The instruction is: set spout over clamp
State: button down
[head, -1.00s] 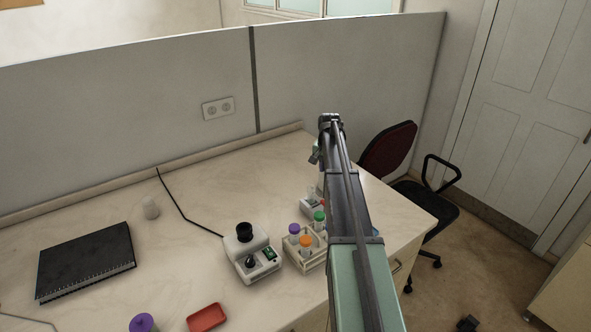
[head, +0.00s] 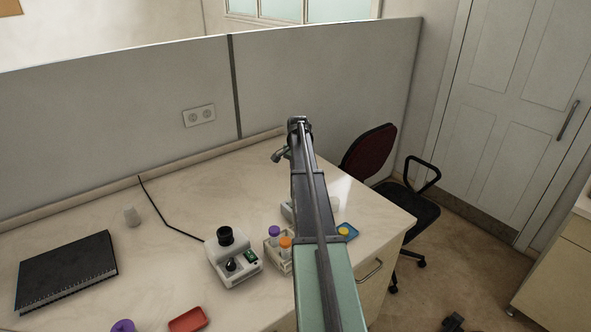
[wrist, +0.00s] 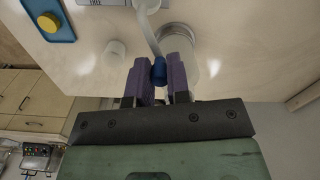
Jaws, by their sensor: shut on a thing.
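In the wrist view my gripper (wrist: 159,76) has its two purple fingers closed around a small blue piece (wrist: 158,70). A grey curved bar (wrist: 152,32) runs from the top of the picture down to this blue piece and looks joined to it; this seems to be the spout. A pale round cylinder (wrist: 182,40) stands just beyond the right finger, partly hidden by it; whether the blue piece is over it I cannot tell. No part can be clearly named as the clamp. In the head view my arm hides the gripper and the spout.
A blue tray with a yellow lid (head: 345,232) lies right of my arm; a small white cup (wrist: 115,52) is near the gripper. Partition walls stand behind.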

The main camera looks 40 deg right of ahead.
jog(key=shift+w, duration=0.1)
jog(key=c, duration=1.1)
grip_release()
notch_tip(320, 180, up, 11)
jog(key=p, duration=1.1)
jog(key=shift+f, duration=0.1)
